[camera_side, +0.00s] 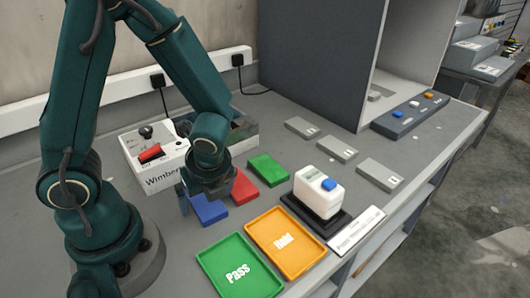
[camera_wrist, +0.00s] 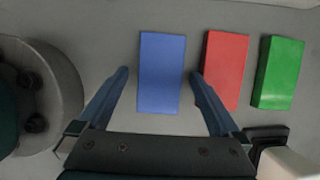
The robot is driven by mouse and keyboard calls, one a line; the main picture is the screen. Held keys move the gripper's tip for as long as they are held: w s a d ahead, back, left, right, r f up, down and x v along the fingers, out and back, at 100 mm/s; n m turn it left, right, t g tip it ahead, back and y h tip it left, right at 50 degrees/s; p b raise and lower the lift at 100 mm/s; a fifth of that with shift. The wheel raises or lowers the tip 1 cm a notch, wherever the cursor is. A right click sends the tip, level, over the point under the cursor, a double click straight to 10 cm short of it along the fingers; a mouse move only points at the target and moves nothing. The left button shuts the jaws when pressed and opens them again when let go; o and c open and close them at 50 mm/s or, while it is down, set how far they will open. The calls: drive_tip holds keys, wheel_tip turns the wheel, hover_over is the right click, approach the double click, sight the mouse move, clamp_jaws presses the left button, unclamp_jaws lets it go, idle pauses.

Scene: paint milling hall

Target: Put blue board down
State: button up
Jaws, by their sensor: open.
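The blue board (camera_side: 208,209) lies flat on the grey bench, leftmost in a row with a red and a green board. In the wrist view the blue board (camera_wrist: 162,72) shows between my gripper's two fingers, with a gap on each side. My gripper (camera_side: 205,205) is open above the blue board in the side view. The fingers (camera_wrist: 159,72) do not touch the board in the wrist view. My gripper hides part of the board in the side view.
The red board (camera_side: 243,188) and green board (camera_side: 267,169) lie to the right. A green Pass tray (camera_side: 215,258) and an orange Hold tray (camera_side: 315,256) lie in front. A white Wimberley-like lettered box (camera_side: 150,165) stands behind left. A white container (camera_side: 318,193) stands on a black base.

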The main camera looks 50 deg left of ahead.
drive_tip(key=c, duration=1.4)
drive_tip(key=shift+r, duration=0.1)
